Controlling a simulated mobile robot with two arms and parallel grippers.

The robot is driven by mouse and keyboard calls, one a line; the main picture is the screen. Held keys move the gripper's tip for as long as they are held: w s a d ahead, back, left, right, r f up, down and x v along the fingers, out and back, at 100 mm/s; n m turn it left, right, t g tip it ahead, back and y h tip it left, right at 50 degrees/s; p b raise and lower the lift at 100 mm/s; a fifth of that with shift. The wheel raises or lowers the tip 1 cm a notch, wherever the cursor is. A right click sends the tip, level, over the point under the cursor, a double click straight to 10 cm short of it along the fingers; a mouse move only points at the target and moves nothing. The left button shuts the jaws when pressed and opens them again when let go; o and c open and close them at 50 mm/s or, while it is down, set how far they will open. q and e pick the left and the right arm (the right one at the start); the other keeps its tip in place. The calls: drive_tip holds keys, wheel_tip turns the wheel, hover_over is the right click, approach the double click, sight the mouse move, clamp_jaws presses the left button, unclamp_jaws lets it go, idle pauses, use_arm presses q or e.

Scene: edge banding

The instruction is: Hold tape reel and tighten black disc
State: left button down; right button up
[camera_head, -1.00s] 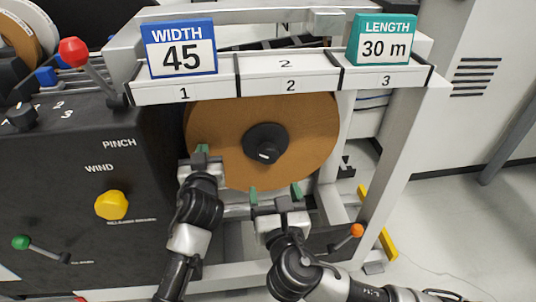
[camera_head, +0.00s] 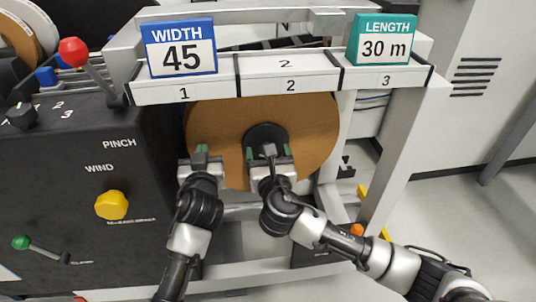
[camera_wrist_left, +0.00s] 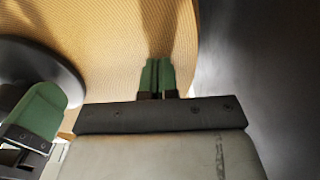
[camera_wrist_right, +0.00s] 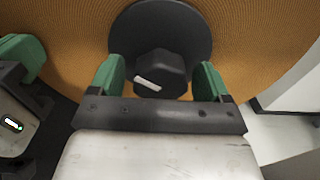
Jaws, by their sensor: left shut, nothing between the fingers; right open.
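The brown tape reel (camera_head: 313,122) stands upright below the numbered shelf, with the black disc (camera_head: 262,132) at its centre. In the right wrist view the disc (camera_wrist_right: 160,30) has a black knob (camera_wrist_right: 160,74) with a white mark. My right gripper (camera_head: 270,154) is open, with a green fingertip on each side of the knob; whether they touch it I cannot tell. My left gripper (camera_head: 201,151) is shut and empty at the reel's lower left. In the left wrist view its green fingertips (camera_wrist_left: 156,76) are together against or just before the reel face.
A black panel (camera_head: 75,185) with a yellow knob (camera_head: 111,205) and a green-tipped lever (camera_head: 22,242) stands left. The shelf (camera_head: 290,85) with width and length signs overhangs the reel. A white frame post (camera_head: 395,150) stands right.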

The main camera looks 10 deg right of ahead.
drive_tip(key=c, duration=0.9)
drive_tip(key=shift+m, duration=0.3)
drive_tip(key=m, duration=0.5)
drive_tip(key=shift+a, duration=0.1)
drive_tip(key=m, duration=0.6)
drive_tip(key=shift+r, duration=0.1)
drive_tip(key=shift+m, duration=0.3)
drive_tip(key=o, duration=0.9)
